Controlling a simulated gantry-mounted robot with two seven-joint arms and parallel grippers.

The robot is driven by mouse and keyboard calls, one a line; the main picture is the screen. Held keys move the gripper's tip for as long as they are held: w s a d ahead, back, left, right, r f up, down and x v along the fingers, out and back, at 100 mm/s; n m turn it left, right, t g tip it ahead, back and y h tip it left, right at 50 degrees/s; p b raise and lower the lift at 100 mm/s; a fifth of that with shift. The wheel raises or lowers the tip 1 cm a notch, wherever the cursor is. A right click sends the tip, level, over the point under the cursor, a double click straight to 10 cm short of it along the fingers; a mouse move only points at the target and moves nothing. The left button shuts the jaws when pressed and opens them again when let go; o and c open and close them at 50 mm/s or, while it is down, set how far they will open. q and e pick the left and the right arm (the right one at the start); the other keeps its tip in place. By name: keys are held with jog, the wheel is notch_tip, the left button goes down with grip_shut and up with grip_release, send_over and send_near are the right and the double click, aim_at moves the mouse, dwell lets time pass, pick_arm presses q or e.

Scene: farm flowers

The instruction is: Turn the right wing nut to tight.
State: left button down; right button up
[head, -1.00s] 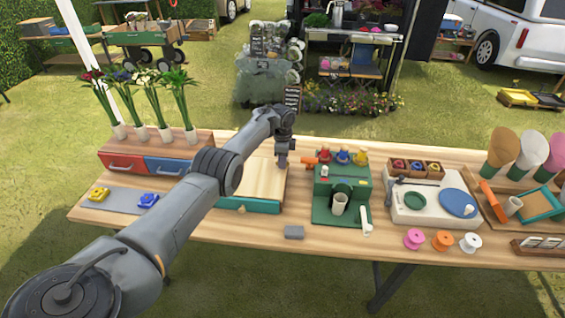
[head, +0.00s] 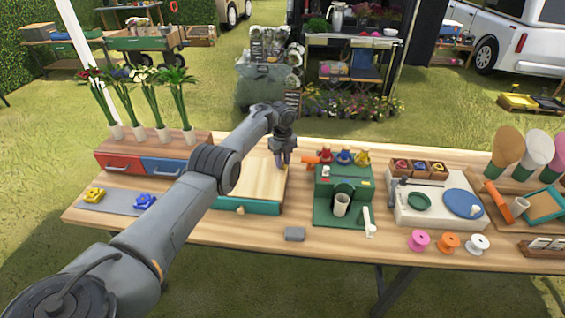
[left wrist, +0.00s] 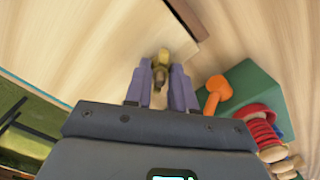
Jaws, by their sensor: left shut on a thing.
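My left gripper (head: 281,160) is over the far right corner of a pale wooden board with a green front (head: 263,207). In the left wrist view its two purple fingers (left wrist: 161,84) are shut on a small brass-yellow piece (left wrist: 162,58), which looks like the right wing nut. The fingers cover its sides, so its wing angle and how tight it sits are unclear. In the head view the gripper hides it. A small tan piece (head: 240,210) shows at the board's front edge; I cannot tell if it is another wing nut. My right gripper is not in view.
A green stand (head: 326,207) with an orange handle (head: 312,160) and coloured tops is close right of the gripper. A drawer box (head: 122,163) with flowers stands left. Spools (head: 448,243) and a white board (head: 402,212) are further right.

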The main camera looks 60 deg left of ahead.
pick_arm(q)
jog(key=m+b, duration=0.1)
jog(key=m, duration=0.3)
jog(key=shift+m, duration=1.6)
jog(key=c, duration=0.9)
grip_release()
jog(key=shift+c, duration=0.2)
notch_tip(320, 180, up, 11)
jog(key=p, duration=0.2)
jog(key=shift+p, duration=0.3)
